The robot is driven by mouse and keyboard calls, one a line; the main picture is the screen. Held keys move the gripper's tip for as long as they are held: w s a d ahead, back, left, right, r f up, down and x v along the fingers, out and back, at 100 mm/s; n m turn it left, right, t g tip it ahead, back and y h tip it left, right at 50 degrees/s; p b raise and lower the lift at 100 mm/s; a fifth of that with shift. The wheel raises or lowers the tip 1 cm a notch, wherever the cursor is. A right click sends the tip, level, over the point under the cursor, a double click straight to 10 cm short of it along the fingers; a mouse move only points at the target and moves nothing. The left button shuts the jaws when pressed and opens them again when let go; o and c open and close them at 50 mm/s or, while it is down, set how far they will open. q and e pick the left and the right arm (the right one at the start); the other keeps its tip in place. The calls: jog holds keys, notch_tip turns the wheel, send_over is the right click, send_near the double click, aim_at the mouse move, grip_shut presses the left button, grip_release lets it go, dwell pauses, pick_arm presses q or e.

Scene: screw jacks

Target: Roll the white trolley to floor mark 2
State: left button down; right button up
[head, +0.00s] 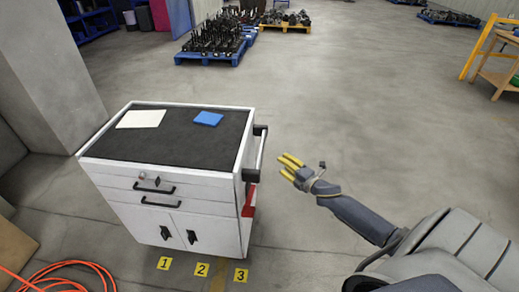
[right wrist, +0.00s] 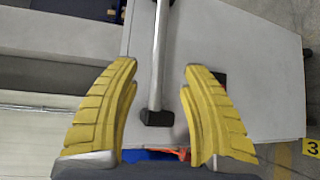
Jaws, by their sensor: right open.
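The white trolley (head: 170,205) stands at the left of the head view, with a dark top, two drawers and two doors. Its push handle (head: 260,155) is on its right side. In the right wrist view the handle is a silver bar (right wrist: 160,50) with a black end. Floor mark 2 (head: 202,269) is a yellow plate in front of the trolley's base, between marks 1 (head: 164,263) and 3 (head: 240,275). My right gripper (head: 287,167) is open and empty, a short gap right of the handle. In the wrist view the bar appears between its yellow fingers (right wrist: 159,68). My left gripper is out of view.
A white sheet (head: 141,119) and a blue pad (head: 208,118) lie on the trolley top. A pillar (head: 50,75) stands behind it at left. An orange hose (head: 75,267) lies on the floor at lower left.

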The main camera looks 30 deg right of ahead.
aim_at(261, 148)
jog(key=w, duration=0.5)
jog(key=w+a+f, duration=0.1)
jog(key=w, duration=0.4)
jog(key=w+f, duration=0.1)
jog(key=w, duration=0.5)
jog(key=shift+a+f, duration=0.15)
jog(key=shift+a, duration=0.1)
jog(key=shift+c, duration=0.4)
grip_shut()
